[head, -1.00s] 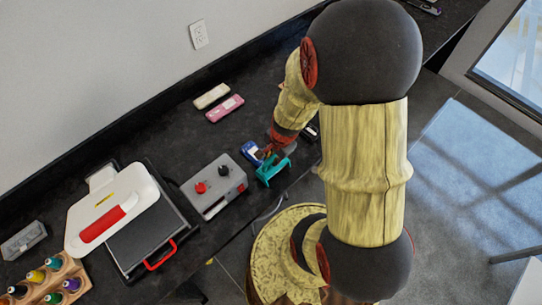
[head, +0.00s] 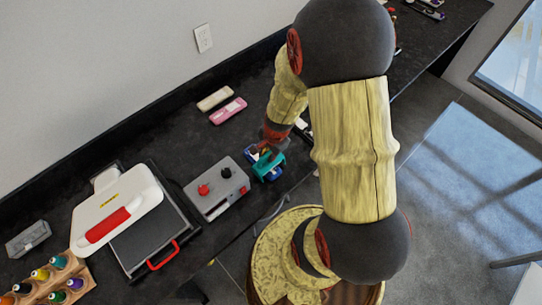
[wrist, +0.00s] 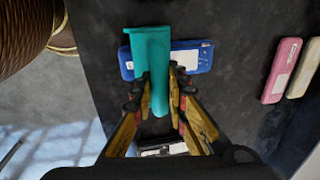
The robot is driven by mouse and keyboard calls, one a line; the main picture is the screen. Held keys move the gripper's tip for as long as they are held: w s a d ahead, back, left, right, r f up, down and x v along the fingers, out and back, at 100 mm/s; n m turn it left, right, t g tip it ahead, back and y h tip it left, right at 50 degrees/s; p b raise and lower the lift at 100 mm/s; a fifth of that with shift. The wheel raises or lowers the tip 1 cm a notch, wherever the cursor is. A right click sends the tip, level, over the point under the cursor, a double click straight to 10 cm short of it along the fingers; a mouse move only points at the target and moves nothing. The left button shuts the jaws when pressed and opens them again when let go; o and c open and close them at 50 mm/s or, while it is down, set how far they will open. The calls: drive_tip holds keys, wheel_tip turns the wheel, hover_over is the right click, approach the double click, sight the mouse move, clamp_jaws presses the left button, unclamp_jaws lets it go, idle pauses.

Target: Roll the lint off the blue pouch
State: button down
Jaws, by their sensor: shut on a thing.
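My gripper (wrist: 160,82) is shut on a teal lint roller (wrist: 153,62), which also shows in the head view (head: 269,167). The blue pouch (wrist: 195,57) lies on the dark bench, behind the roller in the wrist view, with a pale label on its face. The roller crosses over the pouch and hides its middle. I cannot tell whether the roller touches it. In the head view, only a little of the pouch (head: 251,150) shows beside the roller and my gripper. Lint is too small to make out.
A pink case (head: 228,111) and a cream case (head: 215,98) lie farther back. A grey box with red and black knobs (head: 219,194) stands left of the roller, near the bench's front edge. A white-lidded press (head: 120,205) and a bottle rack (head: 80,268) are farther left.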

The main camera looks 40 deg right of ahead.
drive_tip(key=shift+w+a+p, duration=0.2)
drive_tip(key=shift+w+p, duration=2.55)
drive_tip(key=shift+w, duration=2.9)
drive_tip(key=shift+r, duration=0.1)
wheel_tip(320, 180, up, 7)
drive_tip(key=p, duration=0.6)
